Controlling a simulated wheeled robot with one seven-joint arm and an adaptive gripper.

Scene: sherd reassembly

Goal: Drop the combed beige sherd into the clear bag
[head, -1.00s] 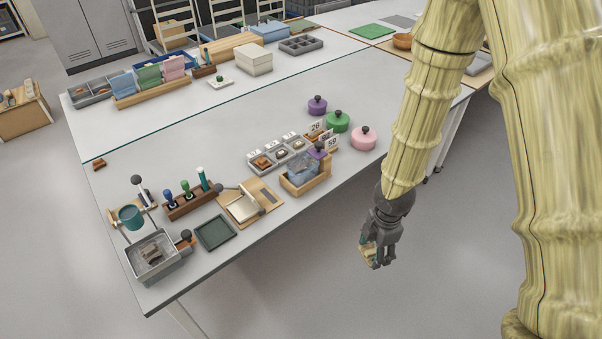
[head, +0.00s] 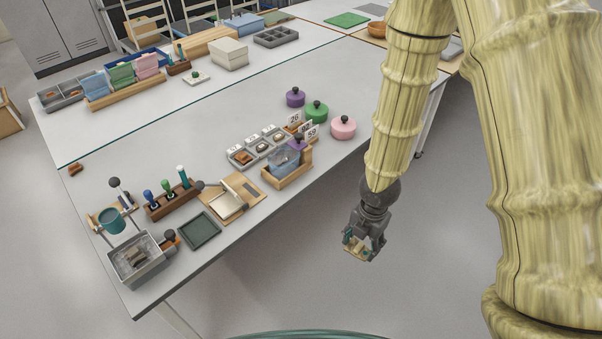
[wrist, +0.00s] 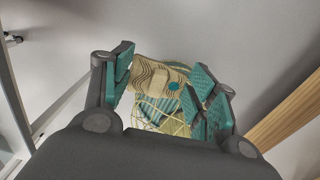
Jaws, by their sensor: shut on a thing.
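The combed beige sherd (wrist: 155,76) is between my gripper's teal-padded fingers in the wrist view. It has dark wavy lines and a teal dot. In the head view my gripper (head: 357,248) is shut on the sherd (head: 354,253), hanging beyond the table's front edge, over the floor. The clear bag (head: 283,160), bluish and see-through, stands in a wooden holder (head: 290,181) near the table's front edge. It is up and left of my gripper in the picture, well apart from it. The wrist view does not clearly show the bag.
Left of the bag are a wooden board with a pale pad (head: 229,204), a dark green tray (head: 200,230) and a grey basin (head: 140,262). Numbered sherd trays (head: 258,148) and lidded pots, including a pink one (head: 343,128), stand behind and right. Floor before the table is clear.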

